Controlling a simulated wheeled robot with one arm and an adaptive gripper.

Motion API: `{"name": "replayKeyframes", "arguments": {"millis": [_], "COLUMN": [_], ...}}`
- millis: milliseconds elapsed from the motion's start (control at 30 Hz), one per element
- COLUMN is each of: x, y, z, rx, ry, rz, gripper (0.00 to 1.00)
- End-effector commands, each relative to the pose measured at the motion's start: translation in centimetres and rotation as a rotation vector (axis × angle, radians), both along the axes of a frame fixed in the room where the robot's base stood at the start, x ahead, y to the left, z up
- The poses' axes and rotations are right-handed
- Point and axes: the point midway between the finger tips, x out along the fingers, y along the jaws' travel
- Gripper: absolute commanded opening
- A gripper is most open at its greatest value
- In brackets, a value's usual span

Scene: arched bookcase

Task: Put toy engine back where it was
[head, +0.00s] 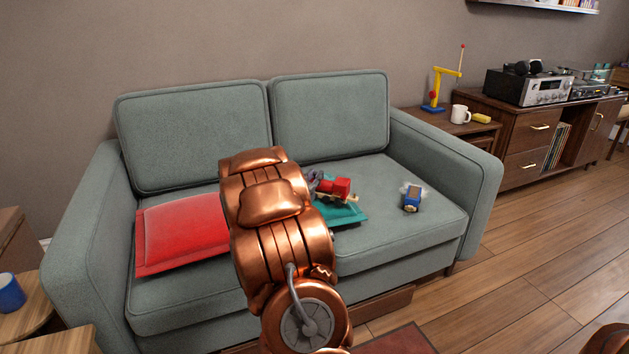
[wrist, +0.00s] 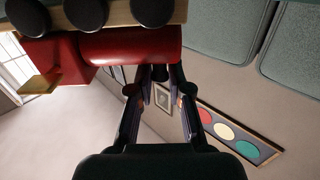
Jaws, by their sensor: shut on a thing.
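The toy engine (head: 336,187) is red with a pale wooden base. In the head view it shows just right of my arm, in front of the teal cushion (head: 343,213) on the sofa. My gripper (head: 315,181) is mostly hidden behind my arm there. In the wrist view my gripper (wrist: 160,74) has its fingers against the red barrel of the toy engine (wrist: 130,46), shut on it. The engine's black wheels and wooden base fill the top left of that view. Whether it touches the cushion cannot be told.
The grey-green sofa (head: 436,168) also bears a red cushion (head: 182,234) and a small blue toy vehicle (head: 411,199). Floor is clear at right.

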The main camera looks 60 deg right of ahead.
Motion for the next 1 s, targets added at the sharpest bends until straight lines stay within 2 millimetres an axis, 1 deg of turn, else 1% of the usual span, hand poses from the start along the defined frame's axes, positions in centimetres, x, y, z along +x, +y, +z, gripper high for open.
{"name": "replayKeyframes", "arguments": {"millis": [167, 300, 333, 533, 800, 933, 1000], "x": [0.02, 0.02, 0.02, 0.02, 0.01, 0.0, -0.07], "y": [-0.01, -0.01, -0.01, -0.01, -0.01, 0.03, 0.67], "z": [0.23, -0.1, -0.09, -0.09, -0.09, 0.25, 0.28], "rx": [-0.002, -0.001, -0.001, -0.001, -0.001, -0.002, 0.0], "ry": [0.0, 0.0, 0.0, 0.0, 0.0, 0.0, 0.001], "rz": [0.0, 0.0, 0.0, 0.0, 0.0, 0.0, 0.001], "gripper": [0.0, 0.0, 0.21, 0.42, 0.43, 0.43, 0.43]}}
